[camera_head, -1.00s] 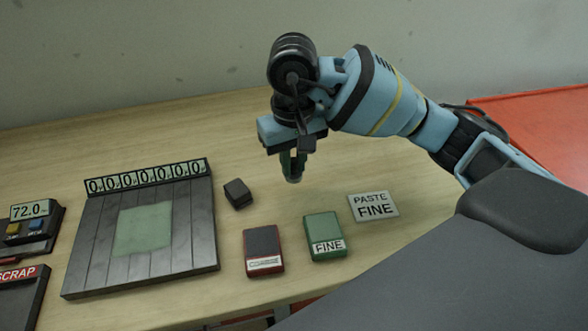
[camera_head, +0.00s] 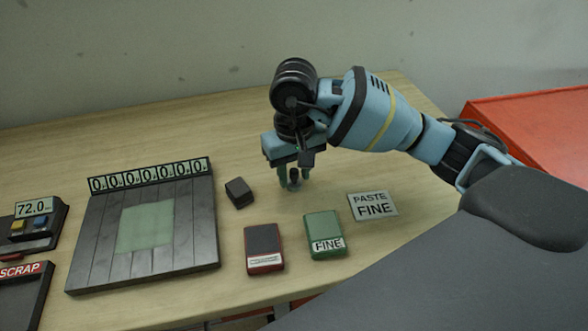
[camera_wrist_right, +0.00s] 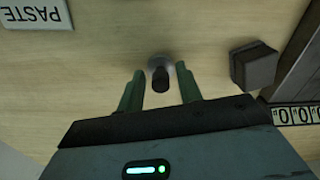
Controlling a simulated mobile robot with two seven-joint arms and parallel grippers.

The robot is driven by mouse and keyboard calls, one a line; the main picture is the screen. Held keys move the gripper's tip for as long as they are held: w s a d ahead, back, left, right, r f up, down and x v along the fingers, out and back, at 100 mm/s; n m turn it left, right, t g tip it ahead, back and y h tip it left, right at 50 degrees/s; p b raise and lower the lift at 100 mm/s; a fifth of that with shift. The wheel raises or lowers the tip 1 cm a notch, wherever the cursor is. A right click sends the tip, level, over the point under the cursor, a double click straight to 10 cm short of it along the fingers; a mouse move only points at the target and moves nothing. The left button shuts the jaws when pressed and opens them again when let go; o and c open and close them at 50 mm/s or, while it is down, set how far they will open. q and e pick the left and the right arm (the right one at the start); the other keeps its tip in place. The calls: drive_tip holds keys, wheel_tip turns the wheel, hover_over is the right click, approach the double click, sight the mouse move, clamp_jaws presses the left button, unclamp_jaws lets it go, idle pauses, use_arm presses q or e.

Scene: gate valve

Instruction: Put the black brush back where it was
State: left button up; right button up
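The black brush, a small dark upright handle on a grey round foot (camera_head: 295,180), stands on the bench top. It also shows in the right wrist view (camera_wrist_right: 160,77), between and just beyond the fingertips. My right gripper (camera_head: 294,173) points down over it. Its two green fingers, also seen in the right wrist view (camera_wrist_right: 160,88), are apart, one on each side of the handle, with gaps visible. The lower part of the brush is partly hidden by the fingers in the head view. My left gripper is not in view.
A small dark block (camera_head: 239,192) stands left of the brush. Nearer are a dark red box (camera_head: 263,245), a green FINE box (camera_head: 324,228) and a PASTE FINE plate (camera_head: 373,207). A slatted board with a number strip (camera_head: 195,240) lies left. The bench behind the gripper is clear.

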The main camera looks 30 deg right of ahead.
sight(294, 169)
wheel_tip(294, 169, up, 12)
drive_tip(key=shift+r+p, duration=0.2)
drive_tip(key=shift+p, duration=0.15)
idle(0.5)
idle(0.5)
